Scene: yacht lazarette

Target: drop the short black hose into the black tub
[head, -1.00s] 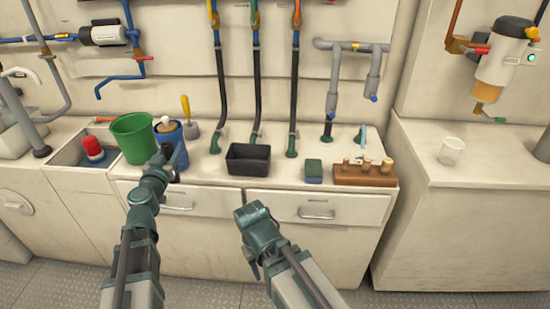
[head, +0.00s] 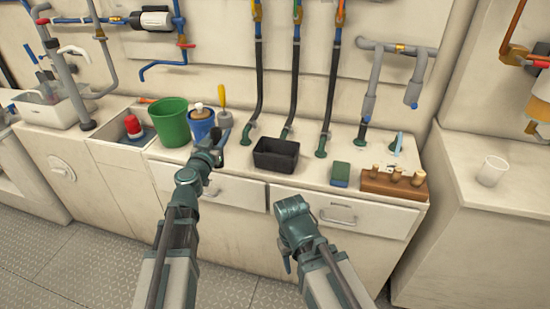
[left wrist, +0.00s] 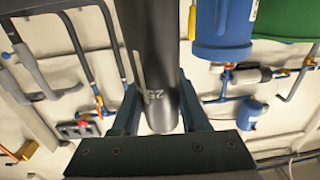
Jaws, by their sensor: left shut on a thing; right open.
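The black tub (head: 275,168), a small open rectangular box, stands on the counter in the head view. My left gripper (head: 220,147) is at the counter's front edge, left of the tub and apart from it. It is shut on the short black hose (left wrist: 151,65), which fills the upper middle of the left wrist view between the fingers and carries a pale number. In the head view the gripper mostly hides the hose. My right gripper (head: 288,260) is open, low in front of the drawers; its fingers are hard to make out.
A green bucket (head: 171,122) and a blue container (head: 201,126) stand left of the tub. Fixed black hoses (head: 294,75) rise behind it. A green-blue sponge (head: 340,174) and a wooden block with pegs (head: 392,186) stand to its right.

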